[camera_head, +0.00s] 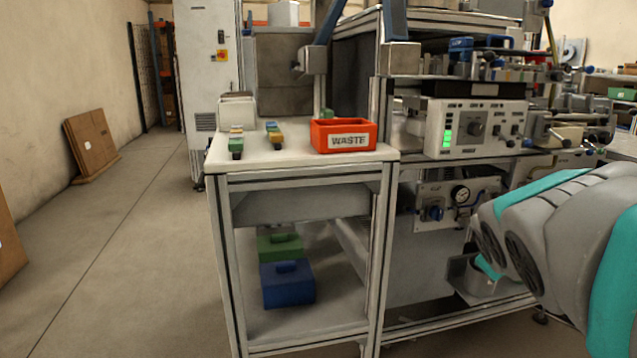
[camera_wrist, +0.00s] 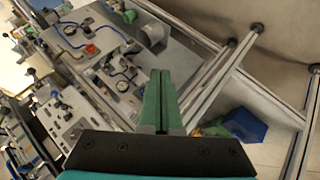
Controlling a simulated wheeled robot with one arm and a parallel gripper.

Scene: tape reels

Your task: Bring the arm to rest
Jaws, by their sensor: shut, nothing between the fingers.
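My arm, grey with teal bands, reaches in from the right edge of the head view, in front of the machine bench. My gripper is not visible in the head view. In the wrist view my gripper (camera_wrist: 161,100) shows at the lower middle, with its two green fingers together and nothing between them. The fingers are apart from everything around them, in front of the bench's lower panel and frame.
A metal-framed table (camera_head: 270,170) holds a red WASTE bin (camera_head: 343,136) and small coloured items. Green (camera_head: 280,246) and blue boxes (camera_head: 287,284) sit on its lower shelf. The instrument bench (camera_head: 475,128) stands close by. Open floor (camera_head: 120,240) lies at left.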

